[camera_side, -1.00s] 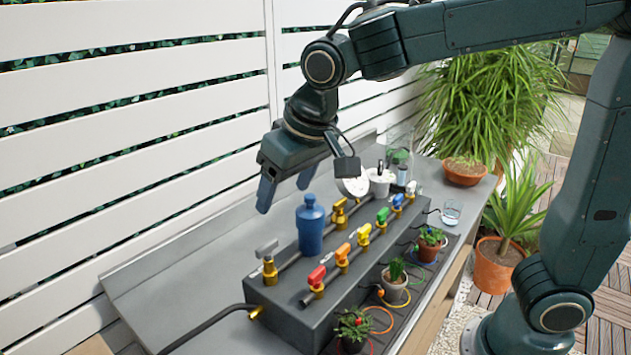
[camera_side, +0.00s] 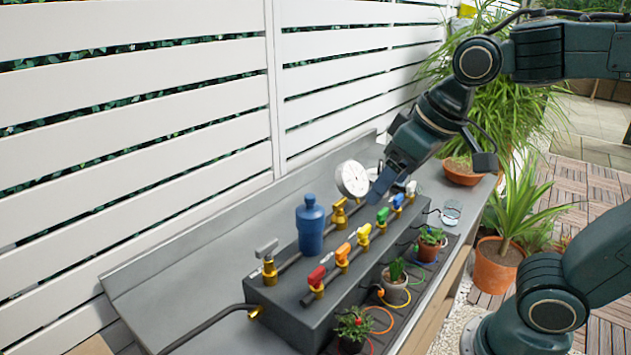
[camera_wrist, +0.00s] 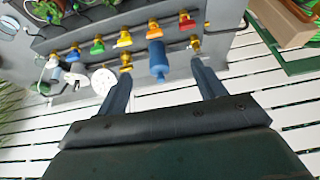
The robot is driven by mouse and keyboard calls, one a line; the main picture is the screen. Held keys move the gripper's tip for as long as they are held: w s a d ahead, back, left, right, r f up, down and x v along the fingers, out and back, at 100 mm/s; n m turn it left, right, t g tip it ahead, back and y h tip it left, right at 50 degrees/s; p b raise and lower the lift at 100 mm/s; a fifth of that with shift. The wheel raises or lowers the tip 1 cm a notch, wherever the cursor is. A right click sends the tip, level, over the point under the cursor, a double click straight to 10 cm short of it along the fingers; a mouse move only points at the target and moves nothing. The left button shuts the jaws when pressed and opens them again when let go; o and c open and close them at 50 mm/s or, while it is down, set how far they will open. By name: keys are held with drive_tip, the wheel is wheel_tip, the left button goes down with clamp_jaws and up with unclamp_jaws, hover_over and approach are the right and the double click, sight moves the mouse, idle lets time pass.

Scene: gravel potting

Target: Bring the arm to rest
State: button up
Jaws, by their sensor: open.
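My gripper (camera_side: 381,187) is open and empty. In the side view it hangs above the back right part of the dark valve block (camera_side: 290,312), close to the white round gauge (camera_side: 352,179), and partly overlaps the far end in the picture. In the wrist view its two fingers stand wide apart (camera_wrist: 161,70), with nothing held between them.
Valves with coloured handles, such as the red one (camera_side: 316,279), line the block. Small potted plants (camera_side: 395,285) stand along its front. A glass (camera_side: 451,212) is on the bench. A white slatted fence (camera_side: 130,130) rises behind; large plants (camera_side: 495,270) stand at right.

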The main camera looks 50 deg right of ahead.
drive_tip(key=s+d+f, duration=0.2)
drive_tip(key=s, duration=0.5)
drive_tip(key=shift+d+f, duration=0.15)
drive_tip(key=shift+f, duration=0.05)
idle(0.8)
